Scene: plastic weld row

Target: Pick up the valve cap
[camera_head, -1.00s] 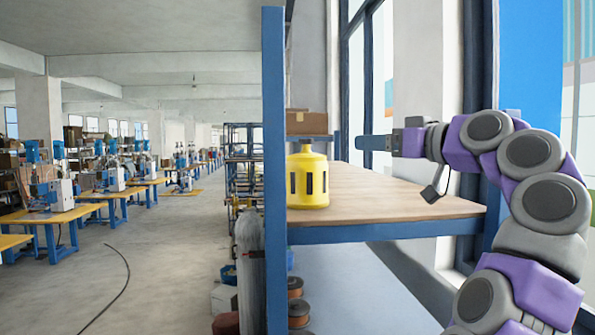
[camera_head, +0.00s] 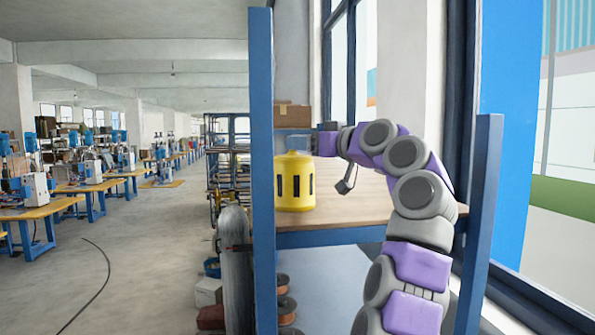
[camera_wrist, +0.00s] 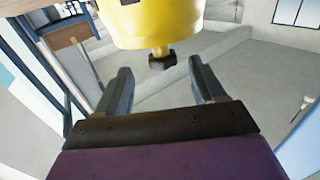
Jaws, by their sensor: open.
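The yellow valve cap (camera_head: 295,185) stands upright on the wooden shelf top, with dark vertical slots in its side. In the wrist view, the yellow body (camera_wrist: 155,25) fills the top centre. Its narrow neck and a dark knob point down there, between the two finger tips. My gripper (camera_head: 299,143) is at the height of the cap's top in the head view. It also shows in the wrist view (camera_wrist: 160,68), with both fingers spread wide and nothing held. I cannot tell how far the fingers are from the neck in depth.
The wooden shelf top (camera_head: 352,203) has blue posts at its left (camera_head: 262,170) and right (camera_head: 482,220). A brown cardboard box (camera_head: 292,117) stands behind the cap. Windows line the right side. The floor at left is open, with a dark cable (camera_head: 98,285) on it.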

